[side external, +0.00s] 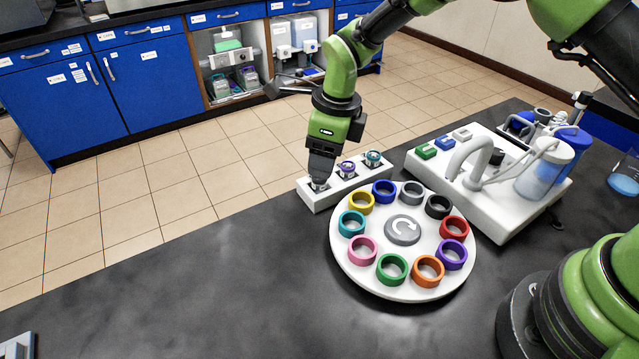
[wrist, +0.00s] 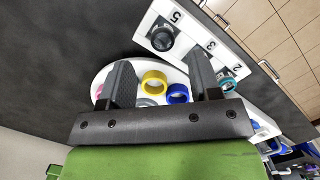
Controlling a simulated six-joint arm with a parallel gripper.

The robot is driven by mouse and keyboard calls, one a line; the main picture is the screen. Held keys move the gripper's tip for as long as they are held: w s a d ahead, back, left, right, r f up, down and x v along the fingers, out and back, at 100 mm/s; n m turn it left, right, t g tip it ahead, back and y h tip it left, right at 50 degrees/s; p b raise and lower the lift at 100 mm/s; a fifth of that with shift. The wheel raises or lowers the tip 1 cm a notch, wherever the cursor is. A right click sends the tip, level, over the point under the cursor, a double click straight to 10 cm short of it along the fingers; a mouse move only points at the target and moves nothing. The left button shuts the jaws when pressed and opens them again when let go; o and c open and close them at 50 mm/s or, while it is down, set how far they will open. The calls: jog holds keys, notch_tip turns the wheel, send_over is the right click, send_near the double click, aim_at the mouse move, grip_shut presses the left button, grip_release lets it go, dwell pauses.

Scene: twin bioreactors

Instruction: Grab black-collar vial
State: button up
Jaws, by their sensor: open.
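The black-collar vial (wrist: 163,37) stands in the white rack (wrist: 187,58), beside the number 5. In the side external view it is mostly hidden under my gripper (side external: 319,178), at the rack's near-left end (side external: 325,200). My gripper also shows in the wrist view (wrist: 160,62), with its two dark fingers wide apart and nothing between them. The vial appears just beyond the fingertips, roughly in line with the gap. Whether the fingers reach down around the collar cannot be told.
A purple-collar vial (side external: 346,168) and a teal-collar vial (side external: 373,158) stand in the same rack. A white carousel (side external: 345,258) with several coloured rings lies close in front. A white bioreactor unit (side external: 495,212) stands to the right. The dark bench is clear at front left.

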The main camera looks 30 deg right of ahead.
aim_at(319, 185)
jog(key=f, duration=0.3)
jog(key=w+f, duration=0.1)
jog(key=f, duration=0.1)
jog(key=shift+a, duration=0.25)
jog(key=c, duration=1)
